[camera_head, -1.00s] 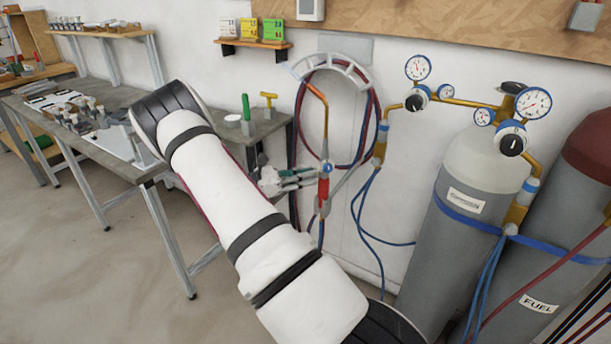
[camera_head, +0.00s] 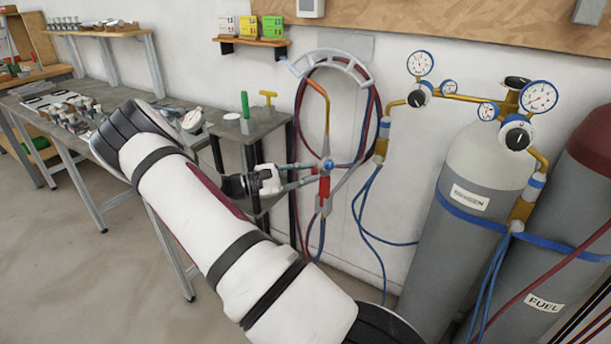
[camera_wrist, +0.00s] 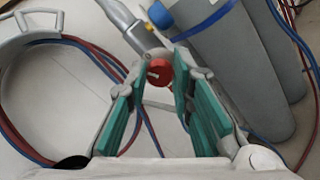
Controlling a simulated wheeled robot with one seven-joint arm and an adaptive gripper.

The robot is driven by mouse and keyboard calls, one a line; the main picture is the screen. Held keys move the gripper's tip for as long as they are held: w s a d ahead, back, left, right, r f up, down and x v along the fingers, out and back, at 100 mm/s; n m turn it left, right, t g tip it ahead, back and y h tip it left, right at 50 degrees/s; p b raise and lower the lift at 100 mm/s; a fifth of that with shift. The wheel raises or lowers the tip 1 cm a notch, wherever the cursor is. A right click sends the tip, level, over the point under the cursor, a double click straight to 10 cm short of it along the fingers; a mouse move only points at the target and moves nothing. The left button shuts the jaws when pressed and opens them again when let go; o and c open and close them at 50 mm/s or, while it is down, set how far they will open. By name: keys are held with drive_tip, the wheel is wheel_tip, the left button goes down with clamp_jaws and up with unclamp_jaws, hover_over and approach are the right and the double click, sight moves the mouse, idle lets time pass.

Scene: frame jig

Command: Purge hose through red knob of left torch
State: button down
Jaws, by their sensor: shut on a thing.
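The torch (camera_head: 325,118) hangs upright on the wall below a grey hose hanger, its brass tube uppermost. It has a blue knob (camera_head: 327,165), which also shows in the wrist view (camera_wrist: 160,15), and a red part below it (camera_head: 323,190). In the wrist view, the red knob (camera_wrist: 159,72) lies between the far ends of my two green finger pads. My gripper (camera_head: 312,178) reaches the torch from the left and is shut on the red knob. Its fingertips partly hide the knob's sides.
The oxygen cylinder (camera_head: 458,215) and fuel cylinder (camera_head: 560,255) stand to the right. Regulators (camera_head: 517,135) jut out above. Red and blue hoses loop around the hanger (camera_head: 330,62) and hang near my gripper. A workbench (camera_head: 165,135) stands to the left.

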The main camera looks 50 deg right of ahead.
drive_tip(key=m+b, duration=0.1)
drive_tip(key=m, duration=0.4)
drive_tip(key=shift+f+m, duration=0.1)
drive_tip(key=shift+m, duration=0.3)
idle(0.4)
drive_tip(key=c, duration=1.4)
unclamp_jaws()
drive_tip(key=shift+a, duration=0.1)
drive_tip(key=v, duration=1.2)
drive_tip(key=shift+f, duration=0.15)
